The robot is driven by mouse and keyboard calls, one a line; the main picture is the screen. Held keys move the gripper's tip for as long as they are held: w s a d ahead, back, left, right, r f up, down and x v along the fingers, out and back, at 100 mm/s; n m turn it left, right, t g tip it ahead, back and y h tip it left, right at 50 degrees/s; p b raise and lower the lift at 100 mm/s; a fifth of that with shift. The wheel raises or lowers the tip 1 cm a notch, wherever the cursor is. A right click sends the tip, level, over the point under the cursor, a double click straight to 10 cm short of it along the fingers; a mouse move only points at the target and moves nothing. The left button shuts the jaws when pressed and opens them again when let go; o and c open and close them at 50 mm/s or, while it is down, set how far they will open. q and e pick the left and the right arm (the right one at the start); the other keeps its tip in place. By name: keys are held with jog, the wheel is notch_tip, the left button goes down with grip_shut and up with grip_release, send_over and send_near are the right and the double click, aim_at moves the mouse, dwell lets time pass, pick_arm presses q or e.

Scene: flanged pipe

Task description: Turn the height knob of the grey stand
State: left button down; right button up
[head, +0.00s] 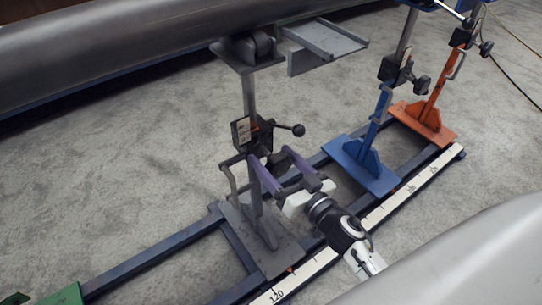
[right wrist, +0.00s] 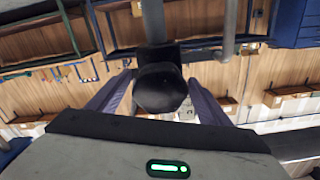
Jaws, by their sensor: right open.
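The grey stand (head: 249,95) rises from a grey foot on the rail frame and carries a roller head under the large pipe. Its clamp block (head: 242,131) has a label and a lever with a black ball (head: 298,130) pointing right. My right gripper (head: 268,154) is open just below the block, its purple fingers pointing at the post. In the right wrist view the black height knob (right wrist: 160,88) sits between the two spread fingers (right wrist: 158,84), with a gap visible on each side. In the head view the fingers mostly hide the knob. My left gripper is not in view.
A blue stand (head: 371,150) and an orange stand (head: 430,110) stand to the right on the same rail frame (head: 180,246). A white scale strip (head: 375,213) runs along the front rail. A large pipe (head: 120,38) lies behind. A green foot (head: 62,295) shows lower left.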

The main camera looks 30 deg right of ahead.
jog(key=shift+w+a, duration=0.1)
jog(key=shift+w, duration=0.75)
jog(key=c, duration=1)
jog(key=shift+c, duration=0.2)
jog(key=shift+n, duration=0.4)
jog(key=n+p, duration=0.1)
jog(key=n, duration=0.9)
jog(key=shift+a, duration=0.15)
jog(key=n, duration=0.5)
jog(key=shift+f, duration=0.15)
jog(key=n+b, duration=0.1)
jog(key=n, duration=0.5)
jog(key=shift+s+a+f, duration=0.1)
